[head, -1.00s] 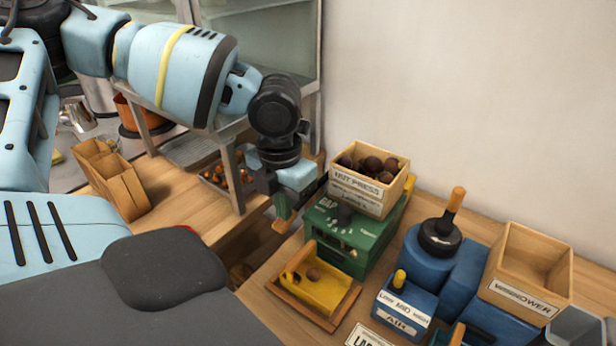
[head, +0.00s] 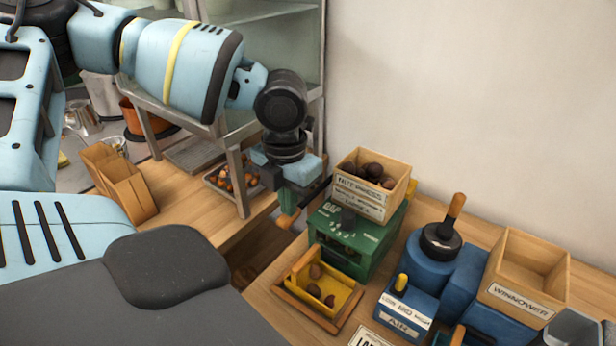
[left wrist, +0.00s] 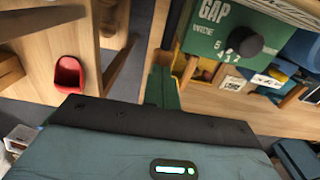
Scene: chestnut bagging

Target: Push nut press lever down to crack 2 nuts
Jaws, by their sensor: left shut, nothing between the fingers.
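The green nut press (head: 340,240) stands on the wooden bench with a wooden hopper (head: 362,206) of dark nuts on top. Its front carries a black knob, which also shows in the left wrist view (left wrist: 244,41) beside the word GAP. A yellow tray (head: 345,281) in front of the press holds a few brown nuts (head: 315,271). My left gripper (head: 287,217) is shut and empty, pointing down just left of the press. My right gripper is not in view.
Right of the press stand a blue machine (head: 432,262) with a wood-handled black top, and an empty wooden winnower box (head: 527,262). Left are a rack with a tray of chestnuts and a cardboard-coloured holder (head: 120,186). A red scoop (left wrist: 68,77) shows in the left wrist view.

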